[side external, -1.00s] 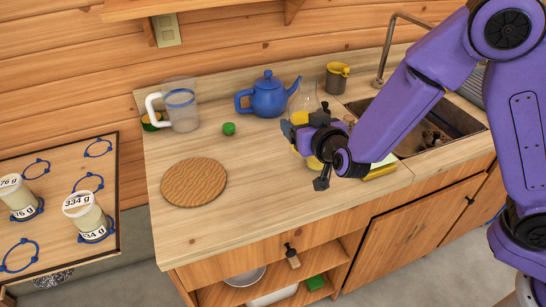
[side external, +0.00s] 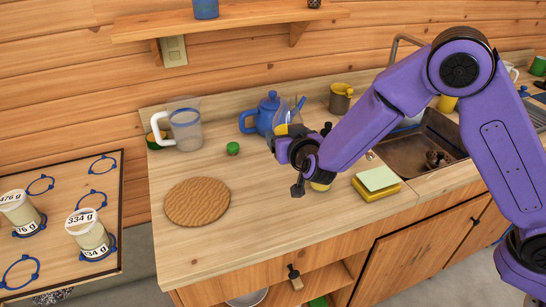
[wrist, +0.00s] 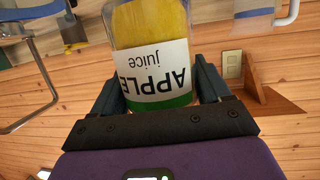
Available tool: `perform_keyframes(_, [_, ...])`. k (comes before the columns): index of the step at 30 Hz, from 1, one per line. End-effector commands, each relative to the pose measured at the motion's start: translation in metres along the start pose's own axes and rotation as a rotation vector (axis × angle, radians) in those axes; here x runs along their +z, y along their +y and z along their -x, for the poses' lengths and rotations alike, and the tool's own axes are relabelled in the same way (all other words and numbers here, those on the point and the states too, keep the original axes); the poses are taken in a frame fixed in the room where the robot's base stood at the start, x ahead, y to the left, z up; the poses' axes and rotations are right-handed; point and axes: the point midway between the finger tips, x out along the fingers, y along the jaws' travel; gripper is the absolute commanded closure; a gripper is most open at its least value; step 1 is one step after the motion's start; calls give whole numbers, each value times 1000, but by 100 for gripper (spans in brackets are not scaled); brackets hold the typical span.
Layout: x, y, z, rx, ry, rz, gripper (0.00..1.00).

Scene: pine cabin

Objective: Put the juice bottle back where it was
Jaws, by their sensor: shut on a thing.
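My gripper (side external: 284,138) is over the counter in front of the blue teapot, shut on the juice bottle (side external: 287,113). In the side view the gripper hides most of the bottle; its clear upper part and some yellow juice show. In the wrist view the bottle (wrist: 152,85) sits between both fingers (wrist: 152,78), with yellow juice and a white and green "APPLE juice" label. The label appears upside down there, as does the room. The bottle's base is hidden in the side view, so I cannot tell whether it touches the counter.
The blue teapot (side external: 266,115) and a clear jug (side external: 186,125) stand behind. A small green round thing (side external: 233,148) and a round wooden mat (side external: 197,201) lie left. A sponge stack (side external: 378,183) and sink (side external: 415,155) are right. The front-middle counter (side external: 265,215) is clear.

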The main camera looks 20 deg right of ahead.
Motion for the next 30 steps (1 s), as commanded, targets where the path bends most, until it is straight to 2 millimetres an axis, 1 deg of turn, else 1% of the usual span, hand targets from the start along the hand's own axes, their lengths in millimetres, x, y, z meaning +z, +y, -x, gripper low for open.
perform_keyframes(1, [6,-3,-7,1,2,1,83])
perform_keyframes(6, [22,-13,-27,0,2,2,83])
perform_keyframes(12, [34,-21,-44,0,3,0,83])
perform_keyframes(20, [42,-26,-55,0,3,0,83])
perform_keyframes(25, [62,-25,-61,1,3,2,83])
perform_keyframes(30, [71,-26,-64,-1,3,-1,83])
